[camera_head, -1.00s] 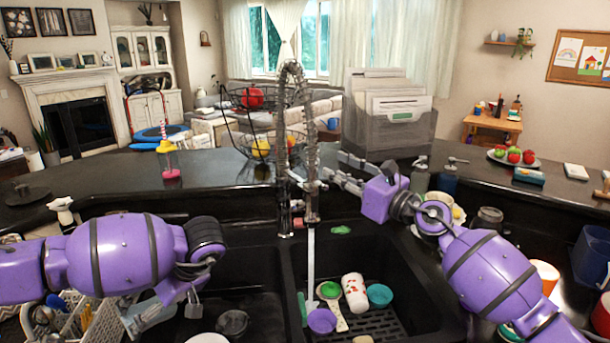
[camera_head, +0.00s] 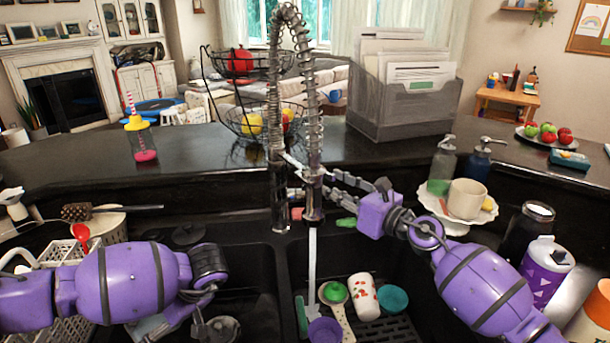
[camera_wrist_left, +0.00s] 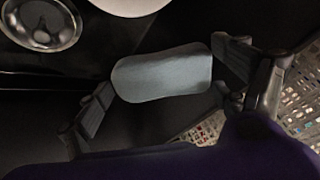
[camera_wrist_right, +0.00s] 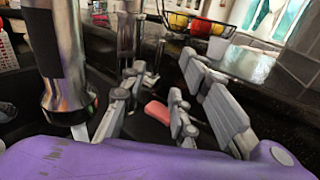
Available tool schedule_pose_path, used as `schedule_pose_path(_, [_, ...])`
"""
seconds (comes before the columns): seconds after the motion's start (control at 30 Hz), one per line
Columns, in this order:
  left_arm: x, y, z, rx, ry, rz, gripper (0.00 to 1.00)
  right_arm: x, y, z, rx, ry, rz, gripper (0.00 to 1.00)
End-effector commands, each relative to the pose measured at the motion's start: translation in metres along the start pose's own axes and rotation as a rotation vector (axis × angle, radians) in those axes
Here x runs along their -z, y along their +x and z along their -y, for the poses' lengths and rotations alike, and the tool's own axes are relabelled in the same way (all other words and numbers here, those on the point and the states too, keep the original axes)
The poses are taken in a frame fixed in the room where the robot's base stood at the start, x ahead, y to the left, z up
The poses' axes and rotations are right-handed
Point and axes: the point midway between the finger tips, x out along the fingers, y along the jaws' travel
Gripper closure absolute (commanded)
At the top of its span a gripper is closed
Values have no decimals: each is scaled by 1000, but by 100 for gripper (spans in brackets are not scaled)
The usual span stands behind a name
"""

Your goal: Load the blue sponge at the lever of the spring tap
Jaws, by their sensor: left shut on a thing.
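The blue sponge (camera_wrist_left: 162,75), grey-blue in the dim light, is held between the fingers of my left gripper (camera_wrist_left: 165,88). In the head view my left gripper (camera_head: 192,318) hangs low over the left basin, and I cannot make out the sponge clearly there. The spring tap (camera_head: 312,130) stands upright behind the sinks. Its lever is hard to tell from other tap parts. My right gripper (camera_head: 340,187) is open just right of the tap. In the right wrist view its fingers (camera_wrist_right: 160,105) are spread and empty, with the metal spray head (camera_wrist_right: 68,90) at left.
The right basin holds a white cup (camera_head: 364,297), a teal bowl (camera_head: 393,298), a purple cup (camera_head: 325,331) and a green-headed brush (camera_head: 334,292). A pale streak like water falls from the tap. A pink block (camera_wrist_right: 157,112) lies behind the basins. A dish rack (camera_head: 62,325) stands left.

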Motion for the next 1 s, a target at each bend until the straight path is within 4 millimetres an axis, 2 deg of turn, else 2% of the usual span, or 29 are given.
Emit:
schedule_pose_path(0.3, [-6, 8, -1, 8, 7, 6, 31, 0, 63, -1, -1, 1, 1, 72])
schedule_pose_path(0.5, [-14, 17, -2, 17, 15, 12, 31, 1, 94, 0, -1, 1, 0, 72])
schedule_pose_path(0.7, [-17, 21, -2, 20, 19, 15, 31, -1, 108, 0, 0, 0, 0, 72])
schedule_pose_path(1.0, [-17, 20, -2, 20, 18, 15, 31, -2, 110, 0, 0, -1, 0, 73])
